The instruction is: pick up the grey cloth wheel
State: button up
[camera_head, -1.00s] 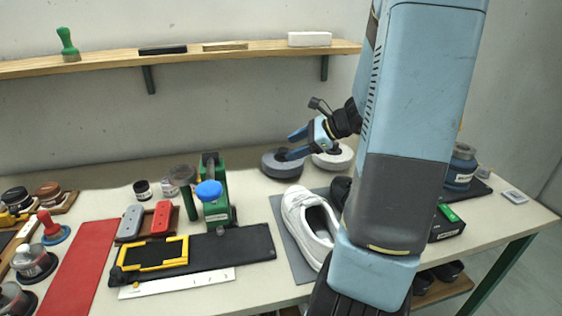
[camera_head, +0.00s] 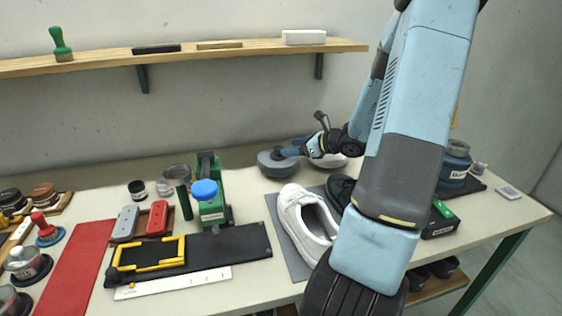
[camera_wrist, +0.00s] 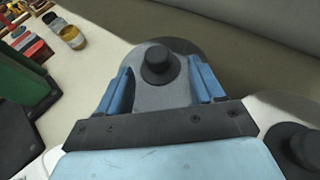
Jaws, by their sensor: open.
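The grey cloth wheel (camera_head: 276,168) lies flat at the back of the bench in the head view. In the wrist view the wheel (camera_wrist: 165,98) shows as a grey disc with a black hub (camera_wrist: 157,62) standing up at its middle. My gripper (camera_head: 290,150) is over the wheel. In the wrist view my open gripper (camera_wrist: 160,72) has one blue finger on each side of the hub, with gaps between fingers and hub. The near part of the wheel is hidden under the gripper body.
A whiter wheel (camera_head: 328,161) with a dark hub lies just right of the grey one. A green machine (camera_head: 210,195) stands to the left. A white shoe (camera_head: 305,222) is on a grey mat in front. The wall is behind the bench.

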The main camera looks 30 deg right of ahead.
aim_at(279, 148)
jog(key=shift+a+x, duration=0.25)
jog(key=shift+x, duration=2.85)
jog(key=shift+s+r, duration=0.1)
jog(key=shift+r, duration=0.05)
grip_shut()
